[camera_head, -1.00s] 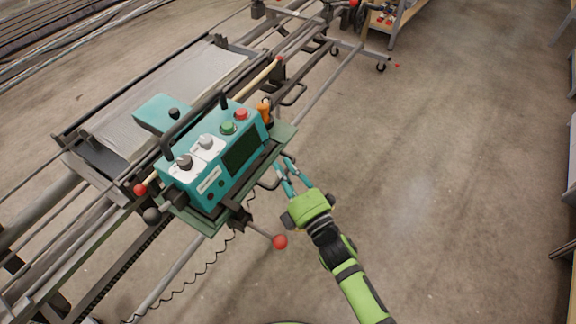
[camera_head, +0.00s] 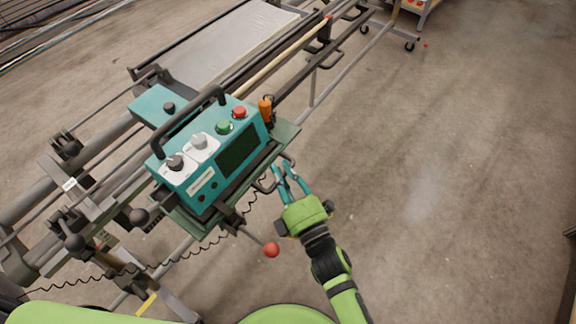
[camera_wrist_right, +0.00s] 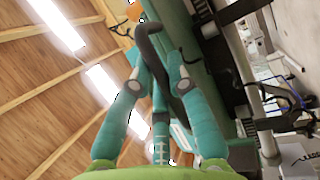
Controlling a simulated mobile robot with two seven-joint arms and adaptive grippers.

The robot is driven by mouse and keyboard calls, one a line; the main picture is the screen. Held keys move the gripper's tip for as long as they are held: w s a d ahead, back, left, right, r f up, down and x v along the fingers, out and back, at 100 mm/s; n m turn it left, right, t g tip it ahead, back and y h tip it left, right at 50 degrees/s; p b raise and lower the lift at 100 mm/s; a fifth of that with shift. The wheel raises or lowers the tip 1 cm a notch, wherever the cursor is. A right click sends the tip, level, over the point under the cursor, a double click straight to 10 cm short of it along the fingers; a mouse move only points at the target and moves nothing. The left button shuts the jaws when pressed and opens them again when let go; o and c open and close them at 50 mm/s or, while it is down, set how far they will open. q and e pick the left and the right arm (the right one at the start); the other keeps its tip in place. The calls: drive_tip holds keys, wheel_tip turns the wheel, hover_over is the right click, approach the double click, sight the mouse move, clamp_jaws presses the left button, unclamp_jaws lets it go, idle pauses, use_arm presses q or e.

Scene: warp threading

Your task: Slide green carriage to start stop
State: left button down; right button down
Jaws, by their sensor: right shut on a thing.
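The green carriage (camera_head: 237,158) is a teal box with knobs, buttons and a dark screen, sitting across the machine's rails. My right gripper (camera_head: 282,172) is at its right side, shut on the dark side handle (camera_head: 266,187). In the right wrist view, the handle (camera_wrist_right: 152,45) runs up between the two teal fingers (camera_wrist_right: 155,62). A grey block with a white label (camera_head: 70,185) stands on the rails left of the carriage, with a gap between them. I cannot tell if it is the start stop. My left gripper is out of view.
A lever with a red ball (camera_head: 271,250) sticks out below the carriage. A coiled black cable (camera_head: 185,257) hangs under the rails. A pale flat bed (camera_head: 235,42) lies up the rails. The concrete floor (camera_head: 440,190) to the right is clear.

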drive_tip(key=shift+s+a, duration=0.45)
drive_tip(key=shift+s, duration=0.25)
drive_tip(key=shift+f, duration=0.1)
drive_tip(key=c, duration=1.2)
unclamp_jaws()
drive_tip(key=shift+s, duration=0.15)
drive_tip(key=shift+o, duration=0.2)
drive_tip(key=v, duration=1.2)
